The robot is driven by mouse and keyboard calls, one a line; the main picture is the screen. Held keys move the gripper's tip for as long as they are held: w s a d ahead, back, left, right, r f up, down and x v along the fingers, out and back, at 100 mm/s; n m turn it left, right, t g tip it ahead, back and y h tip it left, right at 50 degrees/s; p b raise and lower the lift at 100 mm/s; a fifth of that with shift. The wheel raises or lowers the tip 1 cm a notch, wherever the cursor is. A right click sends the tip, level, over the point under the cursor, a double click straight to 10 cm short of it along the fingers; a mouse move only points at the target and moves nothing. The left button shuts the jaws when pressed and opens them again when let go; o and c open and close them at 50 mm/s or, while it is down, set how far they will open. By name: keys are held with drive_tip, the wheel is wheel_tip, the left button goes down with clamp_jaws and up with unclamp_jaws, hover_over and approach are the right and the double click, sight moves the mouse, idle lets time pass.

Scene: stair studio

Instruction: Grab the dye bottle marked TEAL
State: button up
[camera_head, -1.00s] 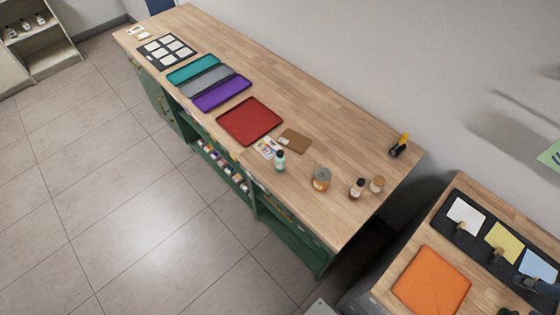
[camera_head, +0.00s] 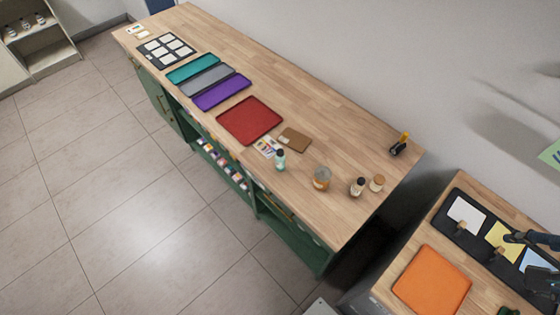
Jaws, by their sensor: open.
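A small bottle with a dark cap and pale teal contents (camera_head: 280,161) stands upright near the front edge of the wooden counter (camera_head: 300,95). Its label is too small to read. A second dark-capped bottle (camera_head: 357,188) stands farther right, its lettering also unreadable. My gripper (camera_head: 514,238) shows as a dark shape at the right edge, over the smaller table. It is open and empty, well apart from both bottles, and part of it is cut off by the frame.
A red tray (camera_head: 249,121), a brown pad (camera_head: 295,139) and a black-yellow tool (camera_head: 399,145) lie on the counter. An orange tray (camera_head: 432,279) is on the smaller table.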

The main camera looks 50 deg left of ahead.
drive_tip(key=w+a+f+g, duration=0.2)
drive_tip(key=w+a, duration=0.8)
drive_tip(key=a, duration=0.4)
drive_tip(key=w+a+f+g+b, duration=0.1)
drive_tip(key=w+a+f, duration=0.15)
drive_tip(key=a, duration=0.65)
drive_tip(key=w+a+f+b, duration=0.15)
drive_tip(key=a+f, duration=0.25)
drive_tip(key=a, duration=0.6)
drive_tip(key=n+g, duration=0.1)
drive_tip(key=g, duration=0.1)
hover_over(280, 151)
drive_tip(key=shift+h, duration=0.3)
wheel_tip(280, 151, down, 22)
drive_tip(key=shift+d, duration=0.15)
drive_tip(key=shift+s, duration=0.1)
drive_tip(key=shift+f, duration=0.1)
drive_tip(key=shift+f+b, duration=0.9)
drive_tip(key=shift+f, duration=3.35)
